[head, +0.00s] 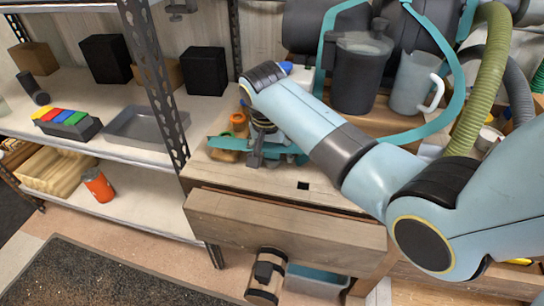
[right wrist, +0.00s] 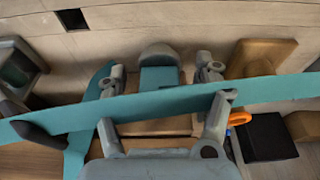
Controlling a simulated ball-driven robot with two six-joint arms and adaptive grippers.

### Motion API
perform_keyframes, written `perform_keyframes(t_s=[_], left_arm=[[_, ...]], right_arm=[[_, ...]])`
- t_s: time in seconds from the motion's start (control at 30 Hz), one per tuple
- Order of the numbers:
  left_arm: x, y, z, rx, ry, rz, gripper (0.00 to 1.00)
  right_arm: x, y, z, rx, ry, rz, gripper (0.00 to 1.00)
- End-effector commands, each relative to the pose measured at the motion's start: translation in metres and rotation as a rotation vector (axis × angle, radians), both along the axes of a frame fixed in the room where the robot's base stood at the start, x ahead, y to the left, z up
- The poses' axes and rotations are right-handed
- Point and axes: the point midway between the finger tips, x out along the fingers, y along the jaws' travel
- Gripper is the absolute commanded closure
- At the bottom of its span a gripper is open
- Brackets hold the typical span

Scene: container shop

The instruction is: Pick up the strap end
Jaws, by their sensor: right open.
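A teal strap (right wrist: 60,120) runs across the whole right wrist view, between the camera and the fingertips of my right gripper (right wrist: 161,75). A short teal piece with a rounded grey tip (right wrist: 158,77), which looks like the strap end, lies between the open fingers, with gaps on both sides. In the head view my right gripper (head: 262,155) is low over the left part of the wooden bench, beside a teal piece of strap (head: 228,143). My own forearm and wrist hide part of the strap there. My left gripper is not in view.
A dark jug (head: 358,75) and a clear mug (head: 414,84) stand behind my right arm on the wooden bench (head: 290,180). Metal shelves at left hold a grey tray (head: 146,127), dark boxes and an orange can (head: 98,185). An orange ring (right wrist: 238,117) lies right of the gripper.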

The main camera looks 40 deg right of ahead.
Motion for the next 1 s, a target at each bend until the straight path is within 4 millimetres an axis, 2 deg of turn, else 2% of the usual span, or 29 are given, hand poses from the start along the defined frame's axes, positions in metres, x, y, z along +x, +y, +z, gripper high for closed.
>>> perform_keyframes(t_s=[0.07,0.47,0.77,0.87,1.0], left_arm=[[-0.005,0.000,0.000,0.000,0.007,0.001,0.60],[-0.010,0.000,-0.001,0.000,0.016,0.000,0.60],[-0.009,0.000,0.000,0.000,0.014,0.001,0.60],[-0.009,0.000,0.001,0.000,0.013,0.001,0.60],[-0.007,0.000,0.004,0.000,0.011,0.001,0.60]], right_arm=[[0.000,0.000,0.000,0.000,0.000,0.000,0.40],[0.000,0.000,0.000,0.000,0.000,0.000,0.92],[0.000,0.000,0.003,0.000,-0.001,0.000,0.93],[0.001,0.000,0.010,-0.001,-0.003,0.001,0.93],[0.001,0.000,0.030,0.000,-0.004,0.000,0.93]])
